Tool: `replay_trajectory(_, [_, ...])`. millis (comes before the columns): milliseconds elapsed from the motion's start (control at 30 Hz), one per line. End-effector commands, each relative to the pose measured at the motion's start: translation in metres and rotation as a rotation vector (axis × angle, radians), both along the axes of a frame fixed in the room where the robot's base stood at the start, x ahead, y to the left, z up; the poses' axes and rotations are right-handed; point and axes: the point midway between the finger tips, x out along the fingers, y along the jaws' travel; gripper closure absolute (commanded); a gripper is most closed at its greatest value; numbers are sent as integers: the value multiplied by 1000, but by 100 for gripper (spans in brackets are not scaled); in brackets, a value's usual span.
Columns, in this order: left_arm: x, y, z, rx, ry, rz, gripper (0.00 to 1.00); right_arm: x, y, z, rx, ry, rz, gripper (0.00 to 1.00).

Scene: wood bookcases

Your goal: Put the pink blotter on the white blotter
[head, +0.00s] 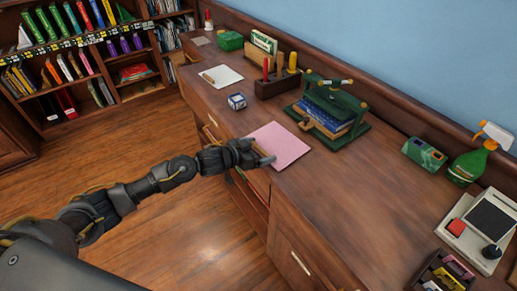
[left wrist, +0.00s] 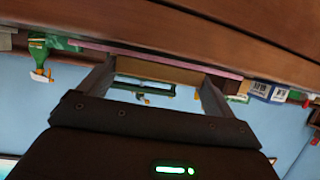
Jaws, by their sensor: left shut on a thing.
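The pink blotter (head: 285,145) lies at the front edge of the desk in the head view, flat or nearly so. In the left wrist view it shows as a thin pink strip (left wrist: 225,73) along the wood. My left gripper (head: 262,157) is at its near left side, shut on a brown bar at the blotter's edge. That bar (left wrist: 165,71) spans between the fingers in the left wrist view. The white blotter (head: 228,74) lies farther back and left on the desk, with a brown bar at its left side. My right gripper is not in view.
A small blue-and-white cube (head: 237,101) stands between the two blotters. A green book press (head: 328,110) and a pen holder (head: 277,82) stand behind, along the wall. The desk (head: 330,195) is clear right of the pink blotter. Bookcases stand at far left.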

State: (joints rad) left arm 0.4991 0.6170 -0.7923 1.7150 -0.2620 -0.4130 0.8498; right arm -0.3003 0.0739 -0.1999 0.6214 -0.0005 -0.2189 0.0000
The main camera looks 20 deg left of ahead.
Motion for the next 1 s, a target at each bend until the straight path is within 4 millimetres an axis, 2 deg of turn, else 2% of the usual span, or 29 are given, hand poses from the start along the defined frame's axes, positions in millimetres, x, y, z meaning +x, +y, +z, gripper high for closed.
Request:
replay_trajectory(167, [0, 0, -4, 0, 0, 0, 34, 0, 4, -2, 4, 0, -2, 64])
replay_trajectory(200, [0, 0, -3, 0, 0, 0, 4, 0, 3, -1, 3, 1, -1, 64])
replay_trajectory(233, [0, 0, -3, 0, 0, 0, 0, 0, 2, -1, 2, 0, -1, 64])
replay_trajectory(467, [0, 0, -3, 1, -1, 0, 0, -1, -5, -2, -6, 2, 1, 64])
replay_trajectory(633, [1, 1, -8, 2, -4, -2, 0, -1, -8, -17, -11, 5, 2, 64])
replay_trajectory(700, [-11, 8, 1, 1, 0, 0, 0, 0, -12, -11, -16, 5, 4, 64])
replay_trajectory(1000, [-60, 41, 22, 2, 0, -1, 0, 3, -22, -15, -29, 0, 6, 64])
